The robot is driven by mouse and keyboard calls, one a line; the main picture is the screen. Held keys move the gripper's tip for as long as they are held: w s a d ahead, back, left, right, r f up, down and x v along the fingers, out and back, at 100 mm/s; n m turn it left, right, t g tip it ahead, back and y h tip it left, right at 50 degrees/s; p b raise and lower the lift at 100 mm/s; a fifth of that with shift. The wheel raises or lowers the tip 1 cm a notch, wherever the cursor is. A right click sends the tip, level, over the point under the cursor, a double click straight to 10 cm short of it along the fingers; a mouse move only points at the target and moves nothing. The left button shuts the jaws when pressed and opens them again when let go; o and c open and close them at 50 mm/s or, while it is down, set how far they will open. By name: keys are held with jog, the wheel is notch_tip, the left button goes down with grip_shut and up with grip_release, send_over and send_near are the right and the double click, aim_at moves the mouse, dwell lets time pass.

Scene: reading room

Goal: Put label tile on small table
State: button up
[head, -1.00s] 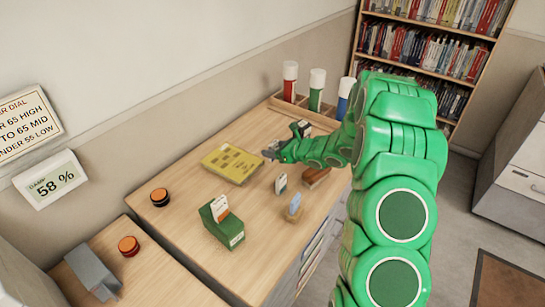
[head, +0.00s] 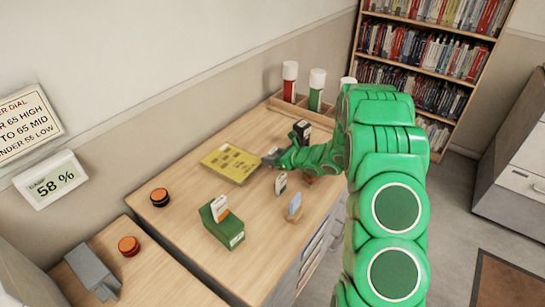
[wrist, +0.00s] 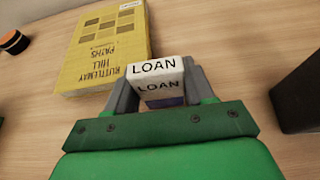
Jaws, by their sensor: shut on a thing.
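My gripper (head: 270,158) is shut on a white label tile (wrist: 154,68) that reads LOAN on two faces, with a purple part below it. The wrist view shows the tile between both fingers (wrist: 160,88). In the head view the gripper is over the long wooden desk, just right of the yellow book, and the tile is hard to make out there. A lower-left wooden top (head: 150,285) stands against the desk; I cannot tell whether it is the small table.
The yellow book (head: 230,162) also shows in the wrist view (wrist: 105,48). A green box (head: 221,224), small upright tiles (head: 281,184) and (head: 294,207), a dark block (head: 302,130) and a tube rack (head: 285,105) stand on the desk. The lower-left top holds an orange button (head: 128,246) and grey device (head: 92,272).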

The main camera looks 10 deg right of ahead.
jog(key=o, duration=1)
jog(key=shift+f, duration=0.1)
jog(key=shift+o, duration=0.2)
